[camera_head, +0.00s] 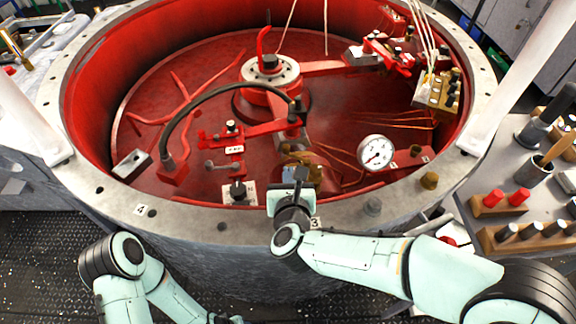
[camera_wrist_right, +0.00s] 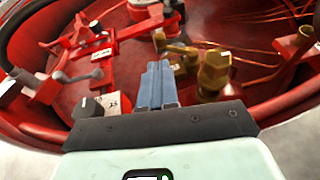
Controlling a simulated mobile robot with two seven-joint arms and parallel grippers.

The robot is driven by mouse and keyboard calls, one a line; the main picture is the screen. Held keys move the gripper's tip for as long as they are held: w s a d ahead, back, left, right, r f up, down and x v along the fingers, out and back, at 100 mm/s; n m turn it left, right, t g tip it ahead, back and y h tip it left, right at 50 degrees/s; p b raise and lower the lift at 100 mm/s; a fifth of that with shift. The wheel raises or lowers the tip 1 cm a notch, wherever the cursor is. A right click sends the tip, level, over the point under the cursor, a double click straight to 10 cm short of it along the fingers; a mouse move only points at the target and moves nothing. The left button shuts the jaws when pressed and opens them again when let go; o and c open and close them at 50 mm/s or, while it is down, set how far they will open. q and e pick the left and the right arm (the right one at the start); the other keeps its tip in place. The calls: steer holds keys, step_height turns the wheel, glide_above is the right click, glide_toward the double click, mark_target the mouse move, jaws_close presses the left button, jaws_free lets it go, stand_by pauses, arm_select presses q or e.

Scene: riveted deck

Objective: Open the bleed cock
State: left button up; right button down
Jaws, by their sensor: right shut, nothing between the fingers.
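The brass fitting that looks like the bleed cock (camera_wrist_right: 213,72) is right of my fingers in the right wrist view, with a hex body and a short brass lever (camera_wrist_right: 178,46) reaching left. In the head view the brass fitting (camera_head: 316,180) is partly hidden behind my right gripper (camera_head: 301,174), over the near rim of the red tub. In the right wrist view my right gripper (camera_wrist_right: 159,66) has its blue-grey fingers together and empty, just left of the brass body and near the lever's end. I cannot tell whether they touch it. My left gripper is out of view; only part of that arm shows.
A pressure gauge (camera_head: 376,152) stands right of the fitting. A black hose (camera_head: 205,95) arches left of it, and a black knob (camera_head: 238,189) sits near the rim. The tub's pale rim (camera_head: 190,213) runs below my gripper. A tool bench (camera_head: 486,220) is at right.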

mark_target(287, 150)
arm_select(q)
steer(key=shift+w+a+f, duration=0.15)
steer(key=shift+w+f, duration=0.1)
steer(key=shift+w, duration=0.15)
arm_select(e)
steer(key=x, duration=0.9)
steer(key=shift+f, duration=0.1)
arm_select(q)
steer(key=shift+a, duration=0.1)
